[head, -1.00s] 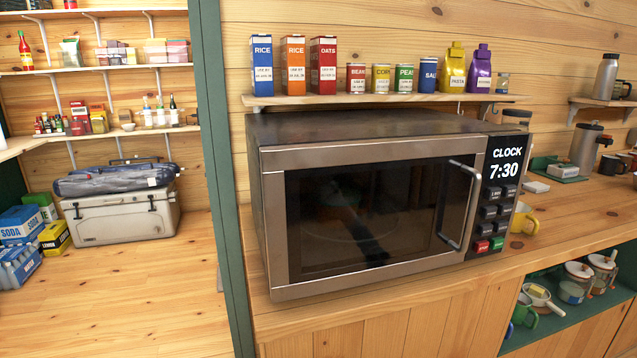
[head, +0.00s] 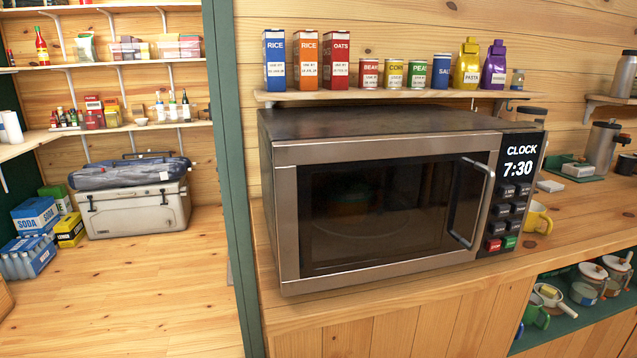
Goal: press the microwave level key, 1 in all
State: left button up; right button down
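A steel microwave (head: 390,215) stands on the wooden counter with its door shut. Its black control panel (head: 514,190) is on the right side, and the display reads CLOCK 7:30. The labels on the dark keys are too small to read, so I cannot tell which one is the level key. Neither of my grippers is in view.
A shelf (head: 390,96) with boxes, cans and bottles hangs just above the microwave. A yellow mug (head: 538,218) stands right beside the panel. The counter (head: 590,215) is partly clear to the right. A green post (head: 228,180) stands left of the microwave.

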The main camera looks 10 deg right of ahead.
aim_at(504, 210)
jog(key=l+z, duration=0.15)
jog(key=z, duration=1.05)
